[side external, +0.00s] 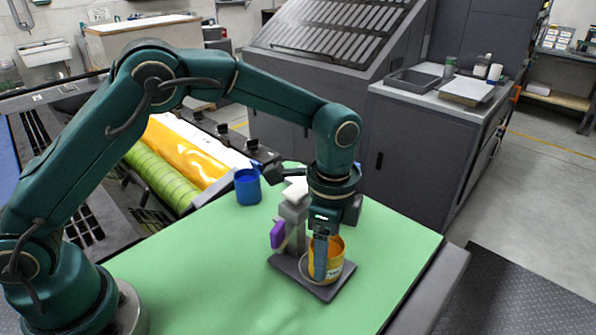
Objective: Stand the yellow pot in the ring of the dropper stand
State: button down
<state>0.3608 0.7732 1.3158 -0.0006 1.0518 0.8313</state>
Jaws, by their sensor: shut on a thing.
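The yellow pot (335,262) is at the dropper stand, low over the dark base and in line with the ring. My gripper (322,262) points down and is shut on the pot, with one finger across its near side. The dropper stand (294,214) has a grey column, a dark base plate (324,291) and a thin pale ring (305,273) that shows at the pot's lower left. The pot looks upright. Whether its bottom rests on the base cannot be told from this side.
A blue pot (247,187) stands on the green mat (205,265) behind and left of the stand. A purple part (278,234) sits at the column's left side. The mat's front and right areas are clear. Printing rollers (165,175) lie beyond the table's left edge.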

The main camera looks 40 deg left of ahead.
jog(key=shift+f, duration=0.15)
jog(key=shift+c, duration=0.3)
grip_release()
